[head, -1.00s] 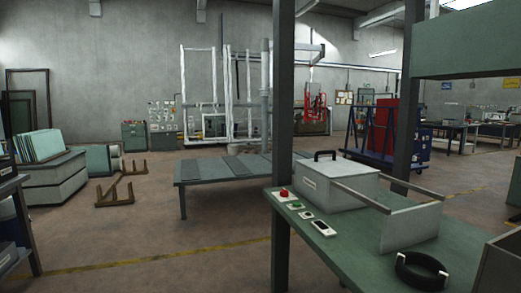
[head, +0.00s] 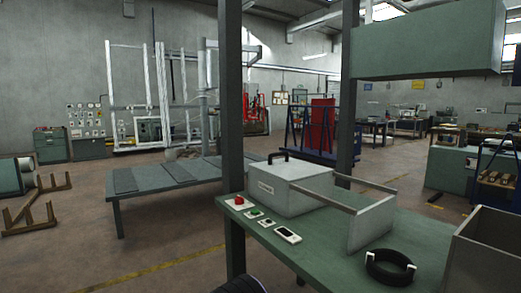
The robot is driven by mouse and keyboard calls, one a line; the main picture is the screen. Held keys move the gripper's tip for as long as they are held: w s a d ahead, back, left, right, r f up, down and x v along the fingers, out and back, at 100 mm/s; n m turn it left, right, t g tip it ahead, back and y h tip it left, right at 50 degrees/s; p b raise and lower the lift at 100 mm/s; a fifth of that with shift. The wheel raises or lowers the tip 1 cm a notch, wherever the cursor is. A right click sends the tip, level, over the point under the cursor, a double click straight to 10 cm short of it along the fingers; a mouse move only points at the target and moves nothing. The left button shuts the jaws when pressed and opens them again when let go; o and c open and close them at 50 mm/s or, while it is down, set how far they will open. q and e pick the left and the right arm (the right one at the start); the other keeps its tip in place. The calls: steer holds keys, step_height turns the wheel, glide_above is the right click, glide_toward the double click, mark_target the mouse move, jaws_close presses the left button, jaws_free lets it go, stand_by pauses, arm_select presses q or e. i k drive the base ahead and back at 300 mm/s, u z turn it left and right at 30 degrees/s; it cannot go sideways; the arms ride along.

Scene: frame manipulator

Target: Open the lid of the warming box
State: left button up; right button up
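The warming box (head: 301,193) is a grey-white box with a flat lid (head: 308,171) and a black handle (head: 278,157) at the lid's far left edge. The lid is closed. The box stands on a green workbench (head: 330,247), right of the middle of the head view. A label is on its left side. Neither of my grippers shows in the head view. A dark rounded shape at the bottom edge is only partly seen, and I cannot tell what it is.
A red button (head: 239,200), switches and a small panel (head: 287,235) line the bench's near left edge. A grey open-sided holder (head: 371,225), a black ring (head: 390,267) and an open bin (head: 490,250) are to the right. Dark posts (head: 231,140) rise from the bench.

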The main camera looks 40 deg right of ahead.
mark_target(289, 169)
steer(key=z, duration=0.05)
steer(key=i, duration=2.9)
steer(key=z, duration=2.9)
